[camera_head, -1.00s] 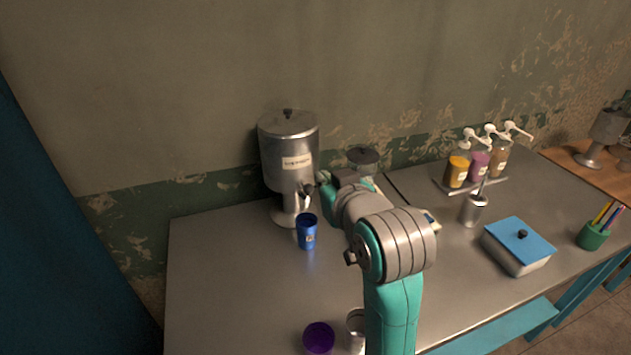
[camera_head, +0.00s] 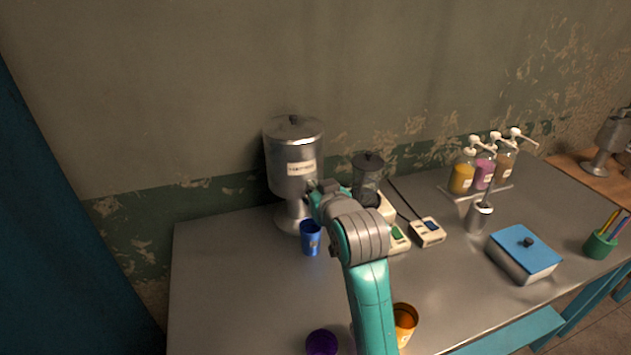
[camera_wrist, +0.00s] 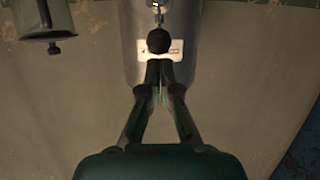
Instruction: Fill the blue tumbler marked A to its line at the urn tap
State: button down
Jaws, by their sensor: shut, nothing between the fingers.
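The blue tumbler (camera_head: 311,240) stands upright on the steel table in front of the urn's foot, below the tap area. A pale mark shows on its side, but I cannot read it, see a line or see inside. The metal urn (camera_head: 293,155) has a white label; it also fills the top middle of the wrist view (camera_wrist: 140,18). A dark round knob (camera_wrist: 159,40) stands out before the label there. My gripper (camera_wrist: 159,66) is shut and empty, its fingertips at the knob's edge; I cannot tell if they touch. My arm hides the tap in the head view.
A dark lidded jar (camera_head: 368,175) stands right of the urn near small white devices (camera_head: 427,232). A purple cup (camera_head: 321,342) and an orange cup (camera_head: 404,322) are at the front. Pump bottles (camera_head: 483,174) and a blue-lidded box (camera_head: 524,254) are right. The table's left is clear.

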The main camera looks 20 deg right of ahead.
jog(key=shift+s+f+t, duration=0.3)
jog(key=shift+f+t, duration=0.25)
jog(key=shift+t, duration=0.15)
dwell(0.4)
jog(key=shift+s+f+t, duration=0.2)
jog(key=shift+f+t, duration=0.2)
jog(key=shift+f, duration=0.15)
jog(key=shift+s+f+t, duration=0.15)
jog(key=shift+f+t, duration=0.25)
jog(key=shift+f, duration=0.1)
dwell(5.8)
